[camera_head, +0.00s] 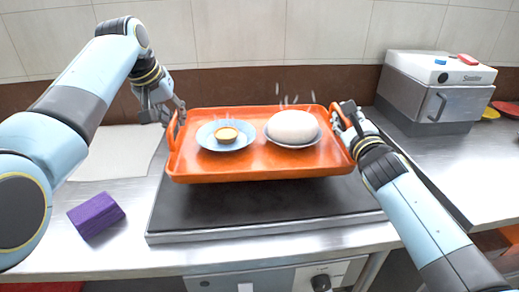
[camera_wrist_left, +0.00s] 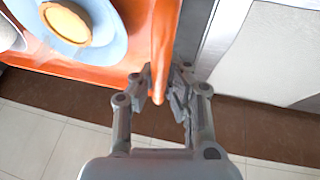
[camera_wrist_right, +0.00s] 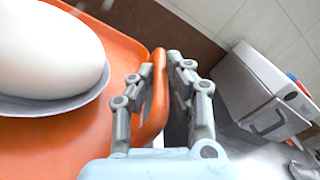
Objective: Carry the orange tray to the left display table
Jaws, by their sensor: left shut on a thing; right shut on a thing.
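The orange tray (camera_head: 262,166) is held level above a dark flat griddle-like surface on the steel counter. On it are a light blue plate with a small tart (camera_head: 227,135) and a grey dish with a large white bun (camera_head: 293,127). My left gripper (camera_head: 178,112) is shut on the tray's left handle, and the left wrist view shows the fingers (camera_wrist_left: 165,88) on both sides of the orange rim. My right gripper (camera_head: 342,118) is shut on the right handle, which shows between its fingers (camera_wrist_right: 163,75) in the right wrist view. No display table is recognisable.
A purple block (camera_head: 95,215) lies on the counter (camera_head: 140,250) at the left front. A white board (camera_head: 112,155) lies behind it. A steel box appliance (camera_head: 436,92) stands at the back right, with yellow and red plates (camera_head: 506,107) beside it. A tiled wall closes the back.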

